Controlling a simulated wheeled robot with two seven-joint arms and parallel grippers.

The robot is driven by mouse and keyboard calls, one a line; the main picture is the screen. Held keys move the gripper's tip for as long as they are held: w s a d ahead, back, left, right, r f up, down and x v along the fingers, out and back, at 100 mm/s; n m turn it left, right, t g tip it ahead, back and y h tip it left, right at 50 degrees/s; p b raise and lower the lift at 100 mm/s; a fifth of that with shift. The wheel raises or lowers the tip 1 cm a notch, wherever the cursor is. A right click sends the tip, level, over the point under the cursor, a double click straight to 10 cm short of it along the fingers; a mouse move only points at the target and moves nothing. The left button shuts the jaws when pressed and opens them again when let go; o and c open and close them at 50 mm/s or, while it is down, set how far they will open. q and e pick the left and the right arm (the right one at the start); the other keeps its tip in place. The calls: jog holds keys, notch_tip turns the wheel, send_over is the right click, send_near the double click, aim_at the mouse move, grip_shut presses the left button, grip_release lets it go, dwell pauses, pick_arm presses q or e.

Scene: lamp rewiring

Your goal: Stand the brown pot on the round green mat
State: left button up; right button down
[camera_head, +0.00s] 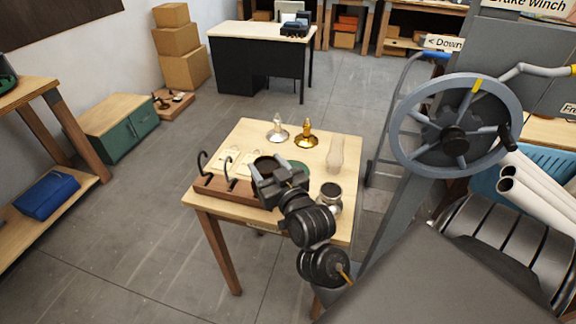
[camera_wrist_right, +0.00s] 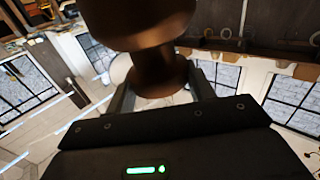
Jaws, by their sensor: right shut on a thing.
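My right gripper (camera_head: 280,186) is over the front middle of the small wooden table. In the right wrist view its two fingers are shut around the narrow waist of the brown pot (camera_wrist_right: 155,72). In the head view the pot's dark round top (camera_head: 267,163) shows just behind and left of the gripper. The round green mat (camera_head: 300,167) lies on the table just right of the pot, and my gripper hides part of it. I cannot tell whether the pot's base is touching the table. My left gripper is not in view.
A wooden rack with black hooks (camera_head: 222,190) stands at the table's left front. A silver lamp base (camera_head: 277,133) and a brass one (camera_head: 306,136) stand at the back. A pale clear upright thing (camera_head: 335,155) and a metal jar (camera_head: 330,193) are on the right.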

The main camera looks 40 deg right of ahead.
jog(key=d+r+m+g+h+p, duration=0.1)
jog(key=d+r+m+h+p, duration=0.2)
jog(key=d, duration=0.8)
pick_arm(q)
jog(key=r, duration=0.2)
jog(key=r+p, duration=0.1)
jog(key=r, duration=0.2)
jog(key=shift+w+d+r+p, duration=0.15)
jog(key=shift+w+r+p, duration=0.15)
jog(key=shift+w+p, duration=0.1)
pick_arm(e)
jog(key=w+d+f+h, duration=0.1)
jog(key=w+d+f, duration=0.2)
jog(key=w+f, duration=0.6)
jog(key=w, duration=0.3)
jog(key=shift+w+d+f, duration=0.3)
jog(key=shift+d, duration=0.05)
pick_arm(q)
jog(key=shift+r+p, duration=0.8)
pick_arm(e)
notch_tip(320, 180, down, 3)
jog(key=shift+w+f, duration=0.1)
jog(key=shift+f, duration=0.05)
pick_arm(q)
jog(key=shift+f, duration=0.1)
pick_arm(e)
jog(key=shift+f, duration=0.15)
